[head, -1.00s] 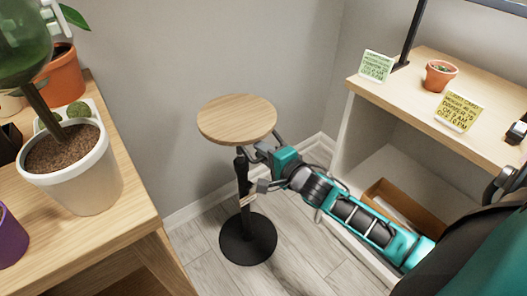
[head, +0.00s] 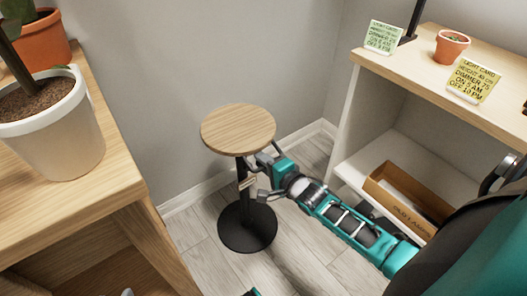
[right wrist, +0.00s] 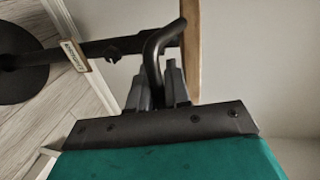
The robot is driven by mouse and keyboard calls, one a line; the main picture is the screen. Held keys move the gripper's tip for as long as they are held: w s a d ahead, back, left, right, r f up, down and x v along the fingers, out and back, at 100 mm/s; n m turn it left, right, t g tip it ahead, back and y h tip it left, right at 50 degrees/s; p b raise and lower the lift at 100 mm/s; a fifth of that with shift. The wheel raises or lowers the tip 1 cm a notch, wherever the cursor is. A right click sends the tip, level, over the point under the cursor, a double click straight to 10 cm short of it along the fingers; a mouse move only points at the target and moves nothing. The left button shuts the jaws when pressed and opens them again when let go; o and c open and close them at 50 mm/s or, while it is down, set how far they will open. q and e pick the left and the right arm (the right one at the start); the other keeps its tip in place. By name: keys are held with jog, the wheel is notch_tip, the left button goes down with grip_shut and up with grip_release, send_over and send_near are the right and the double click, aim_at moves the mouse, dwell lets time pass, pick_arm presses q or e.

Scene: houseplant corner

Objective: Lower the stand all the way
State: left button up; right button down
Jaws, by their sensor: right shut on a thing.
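The stand has a round wooden top (head: 238,130), a black post (head: 241,175) and a round black base (head: 248,228) on the floor. It is upright, with a gap of bare post between top and base. My right gripper (head: 262,166) is under the right edge of the top. In the right wrist view, my right gripper (right wrist: 156,78) is shut on a bent black lever (right wrist: 153,50) beside the post. A small label (right wrist: 74,55) sits on the post, and the edge of the top (right wrist: 191,50) shows too.
A wooden table (head: 112,190) with a white pot (head: 60,130) and an orange pot (head: 42,42) is at left. The wall is behind the stand.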

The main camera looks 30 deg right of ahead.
notch_tip(320, 180, down, 2)
jog(key=shift+w+f, duration=0.1)
pick_arm(q)
jog(key=shift+w+d+r, duration=0.15)
jog(key=shift+w+d, duration=0.1)
jog(key=shift+d, duration=0.05)
pick_arm(e)
jog(key=c, duration=1.4)
grip_release()
jog(key=shift+c, duration=0.2)
pick_arm(q)
jog(key=shift+a, duration=0.1)
